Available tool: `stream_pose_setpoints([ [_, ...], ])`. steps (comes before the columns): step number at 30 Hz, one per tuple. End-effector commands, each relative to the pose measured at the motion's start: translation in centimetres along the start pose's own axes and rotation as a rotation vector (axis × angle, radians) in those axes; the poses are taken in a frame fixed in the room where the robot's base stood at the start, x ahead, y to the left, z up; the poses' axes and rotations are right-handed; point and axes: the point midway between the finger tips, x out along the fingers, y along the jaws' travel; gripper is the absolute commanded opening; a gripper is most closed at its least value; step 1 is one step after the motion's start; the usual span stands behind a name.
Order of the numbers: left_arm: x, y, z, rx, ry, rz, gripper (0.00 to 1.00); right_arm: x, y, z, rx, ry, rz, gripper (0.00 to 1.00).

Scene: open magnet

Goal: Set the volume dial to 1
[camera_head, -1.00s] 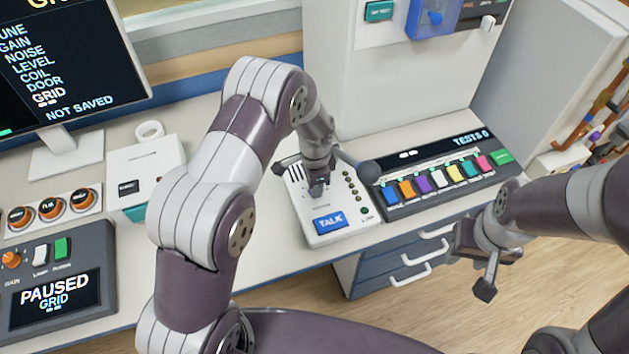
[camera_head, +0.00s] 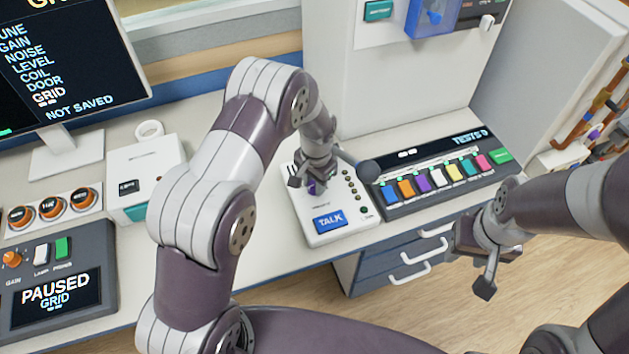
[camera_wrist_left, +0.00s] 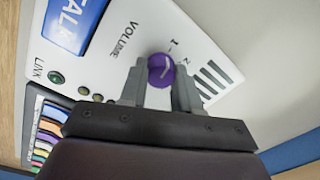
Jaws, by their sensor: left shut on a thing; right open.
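The volume dial is a purple round knob (camera_wrist_left: 162,70) with a white pointer line, on a white intercom panel (camera_head: 338,236) with a blue TALK button. In the left wrist view, the word VOLUME and the marks 1 and 2 are printed near the knob. My left gripper (camera_wrist_left: 161,82) is shut on the knob, one finger on each side. In the head view my left gripper (camera_head: 313,186) is over the panel and hides most of the knob. The exact pointer setting is hard to read. My right gripper (camera_head: 484,268) is open and empty, off the desk's right front.
A dark console with several coloured keys (camera_head: 440,177) stands right of the panel. A white box (camera_head: 147,177) and a PAUSED console (camera_head: 57,285) are on the left. Blue drawers (camera_head: 398,262) are below the desk.

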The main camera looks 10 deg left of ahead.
Motion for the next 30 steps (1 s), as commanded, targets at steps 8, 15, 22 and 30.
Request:
stream_pose_setpoints([
  [8,-0.1,-0.1,-0.1,-0.012,0.003,-0.001,0.02,0.0,0.0,0.0,0.0,0.0,0.0,0.43],
  [15,-0.1,-0.1,-0.1,-0.011,0.003,-0.001,0.51,0.0,0.0,0.0,0.0,0.0,0.0,0.43],
  [22,-0.1,0.0,-0.1,-0.01,0.001,0.0,0.57,0.0,0.0,0.0,0.0,0.0,0.0,0.43],
  [30,-3.2,-0.1,-0.2,-0.01,0.006,-0.002,0.57,0.3,0.0,0.0,0.0,0.0,0.0,0.43],
])
